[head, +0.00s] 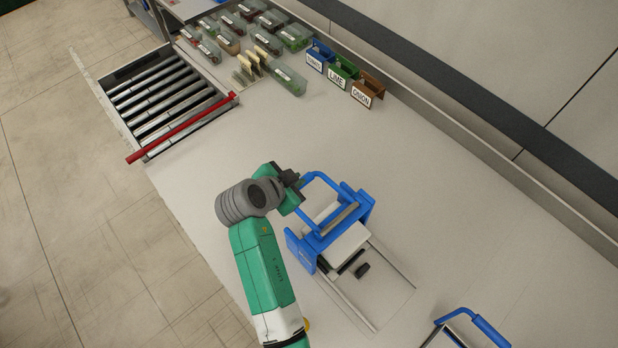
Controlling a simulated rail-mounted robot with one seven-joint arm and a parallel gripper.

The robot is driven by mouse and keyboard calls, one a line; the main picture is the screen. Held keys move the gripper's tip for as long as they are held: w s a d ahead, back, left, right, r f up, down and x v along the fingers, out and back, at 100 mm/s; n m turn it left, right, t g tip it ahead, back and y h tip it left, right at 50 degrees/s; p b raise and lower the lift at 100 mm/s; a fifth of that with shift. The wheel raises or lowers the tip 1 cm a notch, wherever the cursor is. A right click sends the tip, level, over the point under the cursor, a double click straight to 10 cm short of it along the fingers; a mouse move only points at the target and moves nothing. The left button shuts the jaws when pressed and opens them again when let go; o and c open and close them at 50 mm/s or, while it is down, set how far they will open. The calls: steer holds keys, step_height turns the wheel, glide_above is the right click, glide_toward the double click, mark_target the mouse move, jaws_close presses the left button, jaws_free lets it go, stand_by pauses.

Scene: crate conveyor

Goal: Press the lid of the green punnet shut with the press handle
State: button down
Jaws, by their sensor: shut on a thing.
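A blue press (300,252) stands on the counter right of my arm, with a pale plate at its front. Its blue looped handle (326,178) rises at the back. My gripper (299,183) is shut on the press handle at its left end; the fingers are small and partly hidden by my wrist. I cannot make out a green punnet in the press; the frame and plate cover what is inside. Several clear punnets with green or reddish contents stand at the back, one green one (290,80) near the front of that group.
A roller conveyor (160,100) with a red bar (185,128) lies at the left. Blue, green and brown label holders (367,90) stand along the back. Another blue-handled device (488,328) is at bottom right.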

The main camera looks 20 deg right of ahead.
steer(key=shift+s+f, duration=0.25)
steer(key=shift+f, duration=0.75)
steer(key=s+a+r+p, duration=0.1)
steer(key=s+a+r, duration=0.1)
steer(key=r, duration=0.4)
steer(key=s+a+r+p, duration=0.2)
steer(key=a+r, duration=0.1)
steer(key=r, duration=0.3)
steer(key=shift+s+a+r, duration=0.2)
steer(key=shift+s+r, duration=0.1)
steer(key=shift+r, duration=0.1)
step_height(320, 180, up, 34)
steer(key=w+a+n+t+y+p, duration=0.15)
steer(key=n+t+y+p, duration=0.25)
steer(key=n+t+p, duration=0.5)
steer(key=s+a+r+n+t+y, duration=0.1)
steer(key=s+r+t, duration=0.4)
steer(key=r, duration=0.6)
steer(key=s+a+r+n+t+y, duration=0.1)
steer(key=s+r+n+t, duration=0.3)
steer(key=s+r, duration=0.5)
steer(key=shift+s+r+t+y, duration=0.15)
steer(key=shift+r+t+y, duration=0.35)
steer(key=shift+r+y, duration=0.35)
